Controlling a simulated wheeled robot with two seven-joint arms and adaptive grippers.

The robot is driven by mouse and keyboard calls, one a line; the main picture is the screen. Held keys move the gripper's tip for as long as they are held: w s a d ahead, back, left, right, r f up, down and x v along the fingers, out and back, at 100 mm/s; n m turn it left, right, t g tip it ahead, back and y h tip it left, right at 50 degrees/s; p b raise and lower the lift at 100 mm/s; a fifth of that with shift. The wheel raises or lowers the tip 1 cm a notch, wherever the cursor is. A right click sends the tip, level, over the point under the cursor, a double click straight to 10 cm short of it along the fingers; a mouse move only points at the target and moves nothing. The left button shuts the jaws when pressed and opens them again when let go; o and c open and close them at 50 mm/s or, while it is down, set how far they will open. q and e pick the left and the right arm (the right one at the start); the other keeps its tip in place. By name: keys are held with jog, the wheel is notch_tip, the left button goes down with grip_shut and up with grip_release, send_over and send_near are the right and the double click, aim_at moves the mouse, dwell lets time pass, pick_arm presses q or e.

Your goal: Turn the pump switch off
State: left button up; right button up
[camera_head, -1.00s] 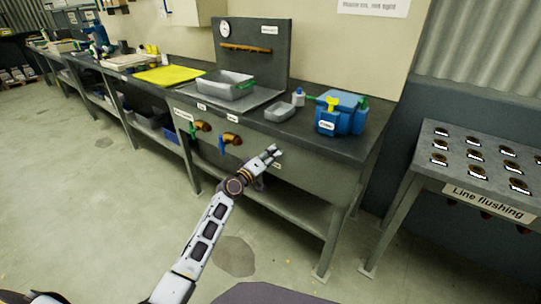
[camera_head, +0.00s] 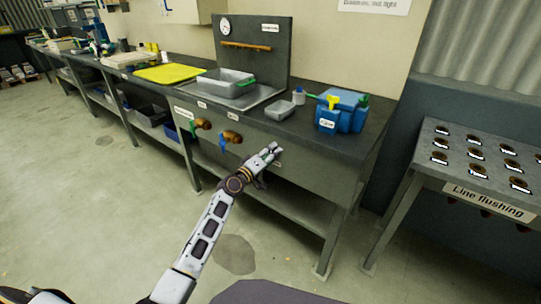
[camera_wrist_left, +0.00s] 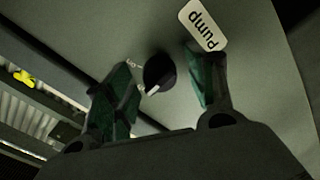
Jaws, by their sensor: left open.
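The pump switch (camera_wrist_left: 159,73) is a dark round knob with a light pointer mark. It shows in the left wrist view on the grey bench front panel, beside a white "Pump" label (camera_wrist_left: 203,25). My left gripper (camera_wrist_left: 168,85) is open, with its green-padded fingers on either side of the knob. Whether a finger touches the knob, I cannot tell. In the head view my left gripper (camera_head: 268,157) is at the bench front panel and hides the switch. My right gripper is not in view.
The grey bench (camera_head: 310,170) carries a metal tray (camera_head: 226,84), a small grey dish (camera_head: 279,111) and a blue pump unit (camera_head: 342,112). Brass valves with green (camera_head: 202,124) and blue (camera_head: 231,137) handles stick out left of my gripper. A line flushing table (camera_head: 440,178) stands at right.

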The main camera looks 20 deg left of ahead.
pick_arm(q)
jog(key=shift+s, duration=0.15)
jog(key=v, duration=1.1)
jog(key=shift+s+a, duration=0.15)
jog(key=shift+s, duration=0.2)
dwell(0.7)
